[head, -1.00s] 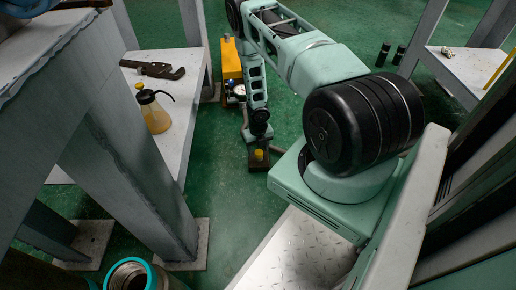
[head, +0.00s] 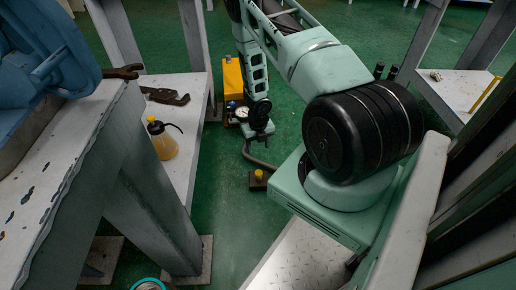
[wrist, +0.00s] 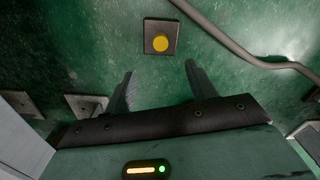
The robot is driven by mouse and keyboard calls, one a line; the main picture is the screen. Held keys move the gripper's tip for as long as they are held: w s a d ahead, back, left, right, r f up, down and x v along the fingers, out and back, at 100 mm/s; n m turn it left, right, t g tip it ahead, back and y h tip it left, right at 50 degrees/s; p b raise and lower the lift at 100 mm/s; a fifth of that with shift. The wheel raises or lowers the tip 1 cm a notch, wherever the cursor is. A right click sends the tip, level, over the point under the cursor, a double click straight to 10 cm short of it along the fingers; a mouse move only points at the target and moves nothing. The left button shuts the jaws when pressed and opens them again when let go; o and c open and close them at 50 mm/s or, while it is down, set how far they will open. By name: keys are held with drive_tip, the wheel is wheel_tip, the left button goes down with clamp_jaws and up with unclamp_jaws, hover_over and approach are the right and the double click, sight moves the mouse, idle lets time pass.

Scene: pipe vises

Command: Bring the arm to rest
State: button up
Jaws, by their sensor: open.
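My gripper (wrist: 160,88) shows in the wrist view with its two fingers spread apart and nothing between them. In the head view my green arm reaches forward, and my gripper (head: 262,130) hangs downward over the green floor. Beyond the fingertips in the wrist view is a dark square block with a yellow button (wrist: 160,43) on the floor. The same yellow button (head: 259,174) shows in the head view, below my gripper in the picture. My gripper is apart from it.
A grey bench with a blue vise (head: 50,50) stands at the left. A yellow box with a gauge (head: 233,80) stands behind my gripper. A hose (wrist: 235,45) lies on the floor. A white table (head: 460,90) is at the right.

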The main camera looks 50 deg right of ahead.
drive_tip(key=shift+r, duration=0.8)
